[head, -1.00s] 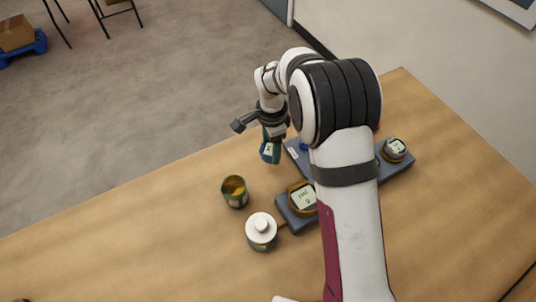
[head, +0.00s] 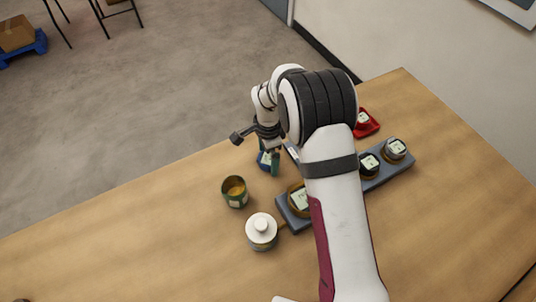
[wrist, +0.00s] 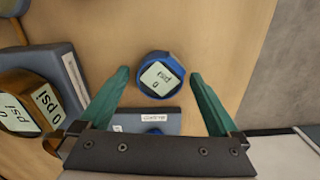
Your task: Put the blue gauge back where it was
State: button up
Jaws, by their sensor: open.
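The blue gauge (wrist: 160,78), a round blue body with a pale "psi 0" face, is between my two teal fingers in the wrist view. It appears to rest on the wooden table just beyond the edge of a slate-grey block (wrist: 95,110). It also shows partly behind my fingers in the head view (head: 263,160). My gripper (wrist: 160,73) is open, with a gap on both sides of the gauge. A small blue part (wrist: 153,131) on the grey block is mostly hidden by my gripper.
An amber gauge (head: 299,200) sits on a front grey block (head: 286,217). Black (head: 369,163) and silver (head: 396,149) gauges stand on the rear base (head: 405,165). A green cup (head: 235,192) and white-lidded jar (head: 262,231) stand left.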

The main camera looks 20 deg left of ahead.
aim_at(268, 157)
jog(key=shift+r, duration=0.1)
notch_tip(268, 157, up, 12)
jog(key=s+d+r+n, duration=0.1)
jog(key=s+d+r, duration=0.4)
jog(key=d+r, duration=0.3)
jog(key=s+d+n, duration=0.1)
jog(key=s+d, duration=0.2)
jog(key=s, duration=0.4)
jog(key=s+d+n+y, duration=0.1)
jog(key=s+d, duration=0.3)
jog(key=s, duration=0.3)
jog(key=s+d+n, duration=0.1)
jog(key=s+d, duration=0.3)
jog(key=s, duration=0.3)
jog(key=shift+s+d+r+n+y, duration=0.15)
jog(key=shift+s+d+n+y, duration=0.15)
jog(key=shift+s+y, duration=0.1)
